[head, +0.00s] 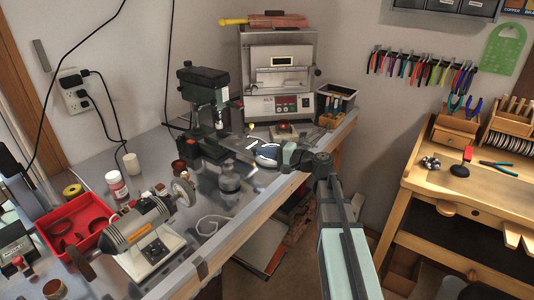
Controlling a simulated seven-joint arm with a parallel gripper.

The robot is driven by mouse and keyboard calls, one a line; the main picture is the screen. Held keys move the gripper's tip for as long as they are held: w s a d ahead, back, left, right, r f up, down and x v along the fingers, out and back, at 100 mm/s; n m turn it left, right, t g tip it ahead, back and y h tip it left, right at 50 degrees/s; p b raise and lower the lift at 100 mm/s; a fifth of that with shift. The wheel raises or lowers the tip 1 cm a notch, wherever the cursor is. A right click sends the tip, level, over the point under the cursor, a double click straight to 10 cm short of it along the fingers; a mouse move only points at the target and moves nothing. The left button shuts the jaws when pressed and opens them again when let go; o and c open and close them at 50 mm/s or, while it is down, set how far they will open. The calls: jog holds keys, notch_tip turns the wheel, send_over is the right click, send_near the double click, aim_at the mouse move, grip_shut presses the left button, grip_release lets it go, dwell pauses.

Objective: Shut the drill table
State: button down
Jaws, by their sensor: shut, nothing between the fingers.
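My arm hides part of the front edge and the space below. No open drawer or door of the bench is clearly visible.
A kiln (278,75) stands at the bench's back. A polishing motor (145,238) and red tray (75,228) are at the lower left. Flat boards (262,245) lean below the bench. A wooden workbench (455,185) stands at the right, with a floor gap between.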

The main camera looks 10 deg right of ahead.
aim_at(244, 149)
jog(key=x, duration=0.3)
jog(key=w+x, duration=0.1)
jog(key=x, duration=0.1)
jog(key=d+x, duration=0.1)
jog(key=x, duration=0.2)
jog(key=shift+w+a+r, duration=0.25)
jog(key=shift+w+a, duration=0.05)
jog(key=shift+w, duration=0.05)
jog(key=shift+w+a, duration=0.3)
jog(key=shift+a, duration=0.05)
jog(key=shift+r, duration=0.1)
